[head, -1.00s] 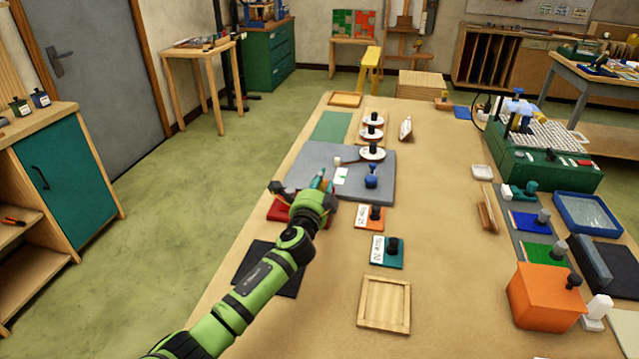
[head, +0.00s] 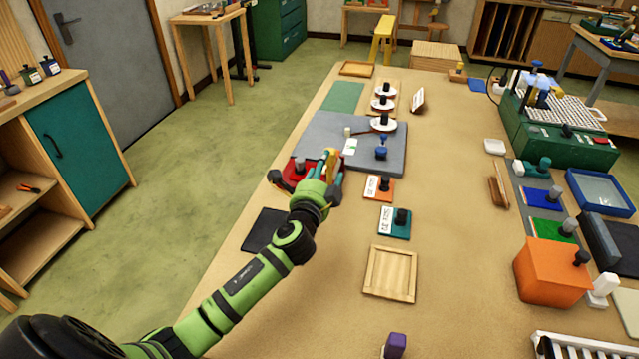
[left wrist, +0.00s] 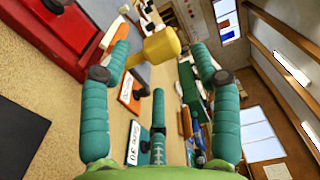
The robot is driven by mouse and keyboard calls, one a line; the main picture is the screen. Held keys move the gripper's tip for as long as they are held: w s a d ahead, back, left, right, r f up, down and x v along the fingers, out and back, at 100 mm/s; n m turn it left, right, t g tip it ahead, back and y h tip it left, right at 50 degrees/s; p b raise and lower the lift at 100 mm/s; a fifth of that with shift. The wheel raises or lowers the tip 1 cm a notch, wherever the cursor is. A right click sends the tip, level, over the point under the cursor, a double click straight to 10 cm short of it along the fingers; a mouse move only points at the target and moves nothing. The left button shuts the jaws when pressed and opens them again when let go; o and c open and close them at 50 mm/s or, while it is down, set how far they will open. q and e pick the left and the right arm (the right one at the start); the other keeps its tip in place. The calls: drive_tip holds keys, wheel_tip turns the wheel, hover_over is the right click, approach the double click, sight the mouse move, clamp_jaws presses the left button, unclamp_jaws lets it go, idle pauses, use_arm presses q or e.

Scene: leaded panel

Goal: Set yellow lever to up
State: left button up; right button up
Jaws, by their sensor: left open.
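The yellow lever (head: 332,159) shows as a small yellow piece by the fingertips of my left gripper (head: 318,170) in the head view. In the left wrist view the yellow lever (left wrist: 161,46) has a thick rounded head and a thin stem running to the lower left. The head is between the two teal fingers of my open left gripper (left wrist: 160,52), with space on both sides. The red box (head: 293,173) is partly hidden by the gripper; it shows at upper left in the left wrist view (left wrist: 72,32). The lever's mounting is hidden. My right gripper is not in view.
A grey slab (head: 325,131) with a blue-handled piece (head: 382,150) lies beyond the gripper. Orange (head: 386,195) and teal (head: 398,230) blocks with black knobs stand to its right. A dark mat (head: 262,231) lies at left. The wooden tray (head: 390,272) has bare table around it.

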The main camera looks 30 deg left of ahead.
use_arm(q)
drive_tip(key=v, duration=0.5)
idle(0.4)
